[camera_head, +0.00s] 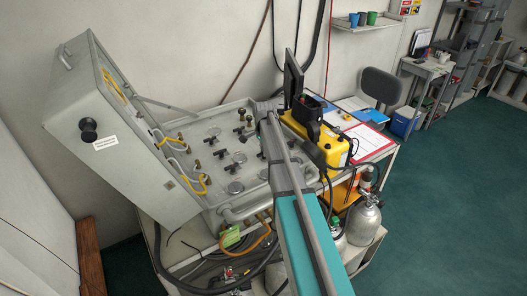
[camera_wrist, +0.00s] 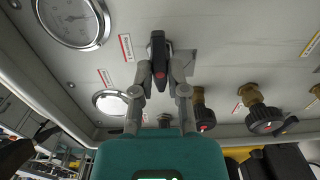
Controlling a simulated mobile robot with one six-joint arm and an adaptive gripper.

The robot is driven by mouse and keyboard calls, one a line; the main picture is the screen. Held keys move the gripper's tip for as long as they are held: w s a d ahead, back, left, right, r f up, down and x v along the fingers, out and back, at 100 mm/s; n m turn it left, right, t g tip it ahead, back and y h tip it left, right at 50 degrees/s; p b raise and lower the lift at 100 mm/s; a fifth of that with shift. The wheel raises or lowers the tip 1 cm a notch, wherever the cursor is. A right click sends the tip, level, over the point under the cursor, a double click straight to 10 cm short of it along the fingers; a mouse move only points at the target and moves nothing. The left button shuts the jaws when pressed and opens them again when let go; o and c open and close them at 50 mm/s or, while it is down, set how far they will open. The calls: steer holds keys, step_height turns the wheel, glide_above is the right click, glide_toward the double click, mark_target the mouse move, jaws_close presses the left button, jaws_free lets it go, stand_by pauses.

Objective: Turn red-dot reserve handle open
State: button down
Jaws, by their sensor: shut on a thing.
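The grey air panel (camera_head: 205,135) lies in its open case in the head view. In the wrist view its face (camera_wrist: 225,60) fills most of the picture. A black lever handle with a red dot (camera_wrist: 159,72) stands at the upper middle, its long side running up and down the picture. My gripper (camera_wrist: 160,58) has its two grey fingers on either side of this handle and is shut on it. The fingers hide the handle's sides. In the head view my arm covers the handle and the gripper.
Gauges (camera_wrist: 72,20) sit left of the handle, and black-knobbed brass valves (camera_wrist: 265,116) lie to the lower right. The open case lid (camera_head: 120,130) stands at the left. A yellow case (camera_head: 325,145) and clipboards (camera_head: 370,143) are on the right of the bench. Cylinders (camera_head: 364,218) stand beside it.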

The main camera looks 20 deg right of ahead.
steer(key=shift+n, duration=0.3)
steer(key=n, duration=0.8)
steer(key=shift+s, duration=0.1)
steer(key=n, duration=0.5)
steer(key=shift+d, duration=0.1)
steer(key=shift+n, duration=1.9)
steer(key=c, duration=0.6)
jaws_free()
steer(key=shift+c, duration=0.2)
